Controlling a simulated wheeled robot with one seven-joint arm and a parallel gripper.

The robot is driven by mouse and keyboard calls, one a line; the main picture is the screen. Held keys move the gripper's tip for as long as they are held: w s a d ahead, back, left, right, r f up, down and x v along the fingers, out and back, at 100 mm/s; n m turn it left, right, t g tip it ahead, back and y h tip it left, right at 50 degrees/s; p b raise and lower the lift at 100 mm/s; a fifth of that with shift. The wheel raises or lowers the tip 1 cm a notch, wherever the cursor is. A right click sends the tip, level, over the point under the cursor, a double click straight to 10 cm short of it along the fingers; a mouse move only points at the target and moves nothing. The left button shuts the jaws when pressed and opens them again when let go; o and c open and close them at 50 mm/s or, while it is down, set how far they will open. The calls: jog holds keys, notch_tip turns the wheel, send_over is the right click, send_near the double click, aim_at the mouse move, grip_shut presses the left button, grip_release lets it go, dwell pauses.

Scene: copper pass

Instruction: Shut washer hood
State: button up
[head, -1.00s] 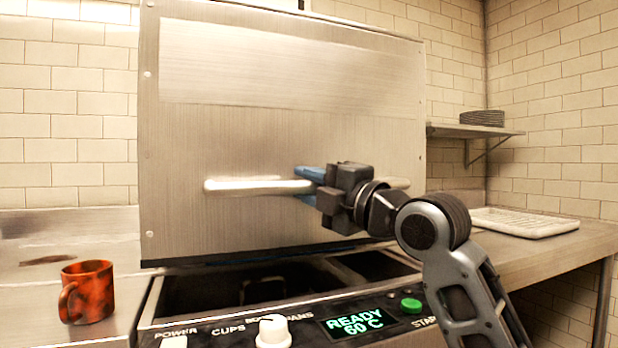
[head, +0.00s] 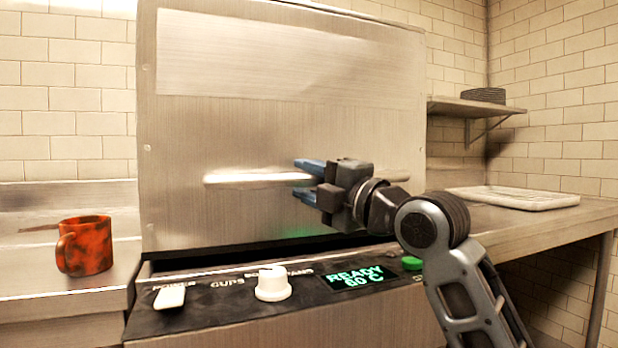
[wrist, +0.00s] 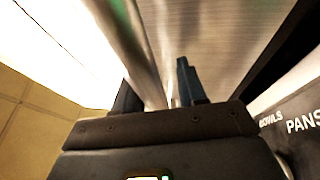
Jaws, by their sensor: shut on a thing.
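The washer hood (head: 285,120) is a large brushed-steel box front in the head view. Its lower edge hangs just above the washer's control panel (head: 215,296), with a narrow dark gap between them. A pale horizontal bar handle (head: 245,178) runs across the hood. My gripper (head: 309,181), with blue fingertips, is shut on the handle near its middle. In the wrist view the handle (wrist: 150,55) runs between the fingers, and the word PANS shows on the panel at the right.
An orange-red mottled mug (head: 84,245) stands on the counter left of the washer. A white ribbed tray (head: 512,198) lies on the right counter. Dark stacked plates (head: 484,95) sit on a wall shelf (head: 468,106). The display reads READY 60 C.

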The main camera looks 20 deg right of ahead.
jog(key=shift+o, duration=1.3)
jog(key=shift+f, duration=0.15)
jog(key=v, duration=0.7)
jog(key=shift+s+d, duration=0.15)
jog(key=shift+s, duration=0.25)
jog(key=shift+s, duration=0.1)
